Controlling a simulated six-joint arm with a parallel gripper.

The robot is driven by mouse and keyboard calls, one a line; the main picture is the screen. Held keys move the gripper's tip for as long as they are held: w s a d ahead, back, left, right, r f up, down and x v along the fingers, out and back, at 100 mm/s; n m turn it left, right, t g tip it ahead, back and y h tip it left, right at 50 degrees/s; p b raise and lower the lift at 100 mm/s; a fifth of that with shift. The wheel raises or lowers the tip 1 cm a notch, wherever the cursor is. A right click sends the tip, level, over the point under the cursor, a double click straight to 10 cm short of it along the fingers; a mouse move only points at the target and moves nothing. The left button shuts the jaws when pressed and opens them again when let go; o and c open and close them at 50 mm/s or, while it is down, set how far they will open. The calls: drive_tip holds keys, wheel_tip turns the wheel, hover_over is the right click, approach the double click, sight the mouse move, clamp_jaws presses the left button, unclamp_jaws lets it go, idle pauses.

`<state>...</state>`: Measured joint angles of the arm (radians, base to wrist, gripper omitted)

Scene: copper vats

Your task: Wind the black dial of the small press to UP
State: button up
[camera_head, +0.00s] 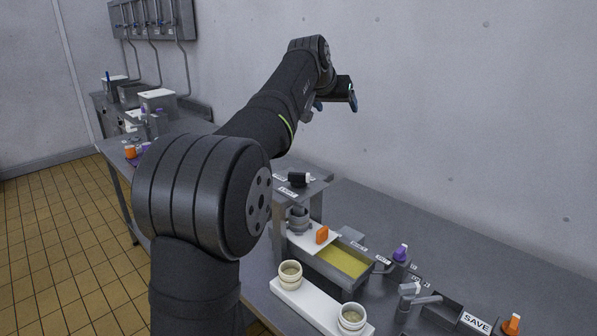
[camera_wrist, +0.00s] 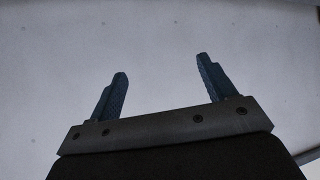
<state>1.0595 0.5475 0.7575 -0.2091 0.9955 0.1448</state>
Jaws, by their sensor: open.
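The small press (camera_head: 312,190) stands on the grey bench, partly hidden behind my arm. Its black dial (camera_head: 298,179) sits on the top plate, with small white labels beside it that are too small to read. My gripper (camera_head: 353,97) is high above the bench near the back wall, well above and to the right of the dial. In the wrist view my gripper (camera_wrist: 160,88) has its two blue fingers wide apart with nothing between them, facing a plain wall. The dial is not in the wrist view.
By the press are an orange knob (camera_head: 322,234), a tray of yellow-green liquid (camera_head: 345,262) and a white board (camera_head: 290,296) holding two cups. A purple knob (camera_head: 400,252), a lever tap (camera_head: 415,296) and a SAVE label (camera_head: 476,321) lie to the right. The bench behind is clear.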

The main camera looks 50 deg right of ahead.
drive_tip(key=a+f+n+y, duration=0.1)
drive_tip(key=a+n+y, duration=0.35)
drive_tip(key=a, duration=0.95)
drive_tip(key=m+y, duration=0.2)
approach(299, 174)
drive_tip(key=shift+h, duration=0.25)
drive_tip(key=x, duration=0.9)
drive_tip(key=shift+w+a, duration=0.1)
drive_tip(key=shift+a, duration=0.1)
drive_tip(key=shift+r, duration=0.1)
drive_tip(key=c, duration=1)
